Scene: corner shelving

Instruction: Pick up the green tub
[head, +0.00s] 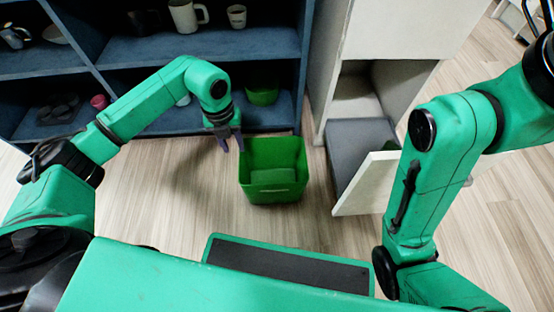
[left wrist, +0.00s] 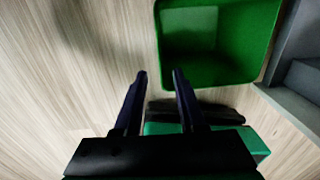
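The green tub (head: 273,172) is an open-topped green box standing on the wood floor in front of the blue shelving in the head view. It also shows in the left wrist view (left wrist: 238,72), at the top right, partly cut off. My left gripper (head: 232,146) is above and beside the tub's left rim in the head view. In the left wrist view its two dark fingers (left wrist: 158,74) are apart with nothing between them, and the tub lies beyond the fingertips. My right arm comes in at the right of the head view, but its gripper is out of sight.
Blue shelving (head: 237,42) with cups and other items stands behind the tub. A smaller green container (head: 263,93) sits on its lower shelf. A white cabinet has its door (head: 367,184) open to the tub's right. The floor left of the tub is clear.

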